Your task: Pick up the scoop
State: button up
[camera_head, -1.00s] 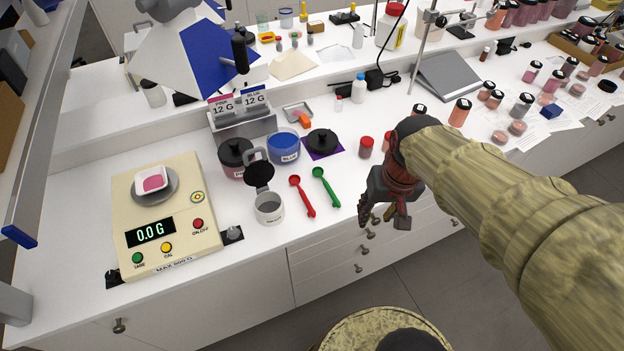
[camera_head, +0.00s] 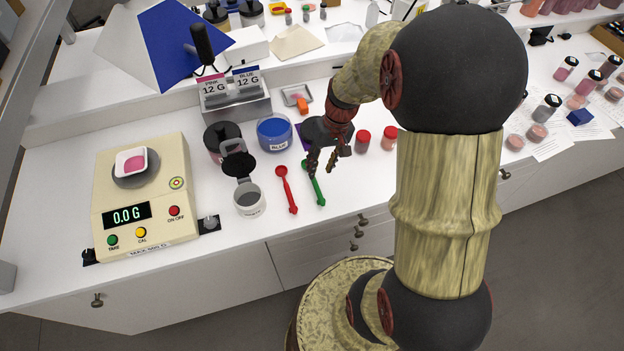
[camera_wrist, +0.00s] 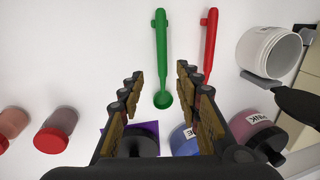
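Two scoops lie on the white bench top. The green scoop (camera_head: 314,184) is to the right of the red scoop (camera_head: 287,189) in the head view. In the wrist view the green scoop (camera_wrist: 161,55) shows between my fingers' lines, its bowl nearest me, and the red scoop (camera_wrist: 208,46) lies to its right. My gripper (camera_head: 325,172) is above the bench by the green scoop and hides part of it in the head view. In the wrist view my gripper (camera_wrist: 158,90) has its fingers spread apart with nothing held. Its height over the scoop is hard to judge.
The blue jar (camera_head: 275,134) and a dark-lidded pink jar (camera_head: 222,140) stand behind the scoops. An open grey-white cup (camera_head: 248,198) and a scale (camera_head: 146,200) reading 0.0 G are to the left. Red-capped jars (camera_head: 362,141) stand to the right.

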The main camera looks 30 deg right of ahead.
aim_at(315, 181)
jog(key=f, duration=0.2)
jog(key=a+f+b, duration=0.1)
jog(key=f, duration=0.3)
jog(key=shift+w+a+b, duration=0.15)
jog(key=shift+a+b, duration=0.15)
jog(key=shift+c, duration=1.1)
grip_shut()
